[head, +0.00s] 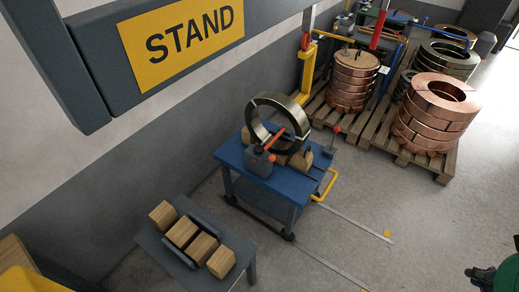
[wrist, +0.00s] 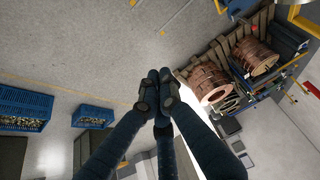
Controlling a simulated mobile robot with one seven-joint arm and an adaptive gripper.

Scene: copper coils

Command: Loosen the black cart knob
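The blue cart (head: 232,152) stands in the middle of the head view. A dark metal ring coil (head: 255,108) stands upright on it, among wooden blocks (head: 301,160). A red handle (head: 275,138) and a grey block with red on it (head: 259,162) are at the coil's front. A thin post with a red ball (head: 337,130) rises at the cart's right corner. The black knob is too small to tell apart from the other dark parts. My gripper (wrist: 158,91) shows in the wrist view, its fingertips together, with nothing visible between them. The cart is not recognisable there.
A low dark table (head: 160,246) with wooden blocks stands in front of the cart. Pallets with copper coils (head: 436,112) are behind, right. A yellow STAND sign (head: 182,40) hangs at upper left. Blue crates (wrist: 93,115) are at the left in the wrist view. Floor right of the cart is mostly open.

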